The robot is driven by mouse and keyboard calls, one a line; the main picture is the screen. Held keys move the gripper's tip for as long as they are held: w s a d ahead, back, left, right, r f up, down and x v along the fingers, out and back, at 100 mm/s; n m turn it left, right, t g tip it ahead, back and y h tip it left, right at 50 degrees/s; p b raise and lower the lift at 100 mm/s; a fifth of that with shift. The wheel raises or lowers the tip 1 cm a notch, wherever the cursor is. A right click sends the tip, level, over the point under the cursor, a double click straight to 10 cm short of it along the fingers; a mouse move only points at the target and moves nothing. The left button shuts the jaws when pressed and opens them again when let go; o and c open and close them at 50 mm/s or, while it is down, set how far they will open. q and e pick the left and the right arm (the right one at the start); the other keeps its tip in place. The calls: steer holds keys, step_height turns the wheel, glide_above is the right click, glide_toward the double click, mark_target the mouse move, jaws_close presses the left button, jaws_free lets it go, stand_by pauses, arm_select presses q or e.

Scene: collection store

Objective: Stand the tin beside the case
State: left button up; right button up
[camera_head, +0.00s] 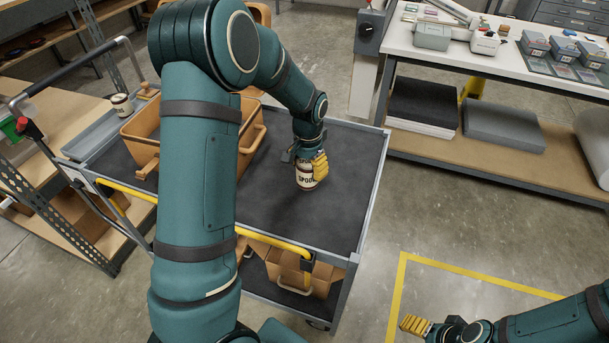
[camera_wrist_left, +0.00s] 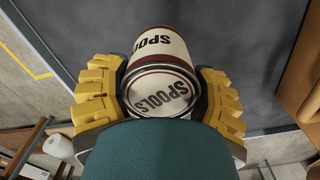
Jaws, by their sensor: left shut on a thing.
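A cream tin with dark red bands and the word SPOOLS (camera_head: 305,178) is between the yellow fingers of my left gripper (camera_head: 313,168), over the dark cart top (camera_head: 270,205). My left wrist view shows the fingers closed on both sides of the tin (camera_wrist_left: 160,62), its lettered lid towards the camera. I cannot tell whether its base touches the cart top. A tan case-like bin with handles (camera_head: 140,133) stands on the cart to the left, partly hidden by my left arm. My right gripper (camera_head: 416,325) is low at the right, away from the cart; its opening is unclear.
A second small tin (camera_head: 122,104) stands in a grey tray (camera_head: 97,134) at left. The cart has a raised rim and a yellow bar (camera_head: 205,217). A white workbench (camera_head: 480,58) with boxes stands at the back right. The cart's right part is clear.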

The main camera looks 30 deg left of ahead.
mark_target(308, 176)
arm_select(q)
steer(key=shift+f+b, duration=0.3)
steer(key=shift+f, duration=1.45)
steer(key=shift+f, duration=0.2)
steer(key=o, duration=1.4)
steer(key=shift+r, duration=0.15)
steer(key=shift+r, duration=0.3)
step_height(308, 176, up, 12)
steer(key=shift+f+p, duration=0.2)
steer(key=shift+p, duration=0.9)
